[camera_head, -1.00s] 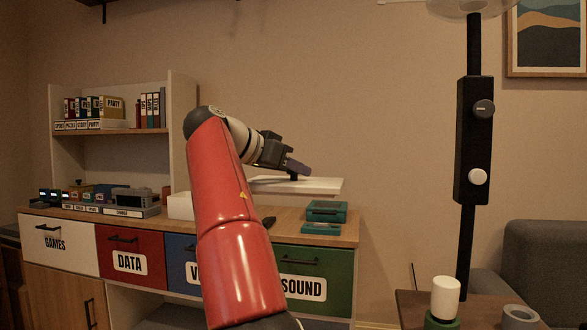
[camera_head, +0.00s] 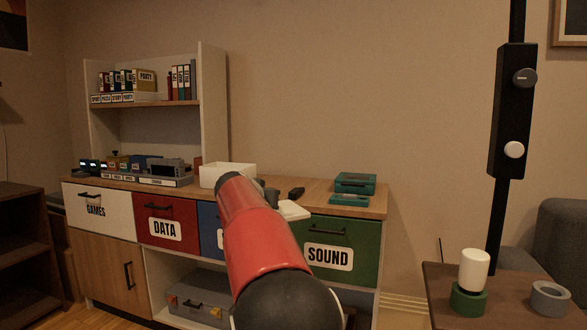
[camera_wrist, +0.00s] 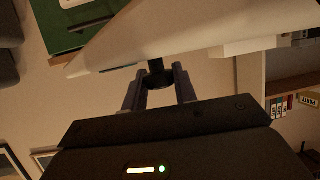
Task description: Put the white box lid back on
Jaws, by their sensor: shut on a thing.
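The white box (camera_head: 228,172) stands open on the cabinet top in the head view, its lower right part hidden by my red arm. The white lid (camera_head: 293,210) shows just right of my arm, in front of the cabinet's front edge and apart from the box. In the wrist view, the lid (camera_wrist: 170,32) fills the upper middle and looks tilted. My gripper (camera_wrist: 158,76) is shut on the lid's black knob (camera_wrist: 156,75). In the head view my arm hides most of the gripper.
Teal boxes (camera_head: 355,184) lie on the cabinet top to the right. A grey device (camera_head: 166,170) and small items sit to the left. A side table (camera_head: 450,275) with a white cylinder (camera_head: 474,269) stands at right.

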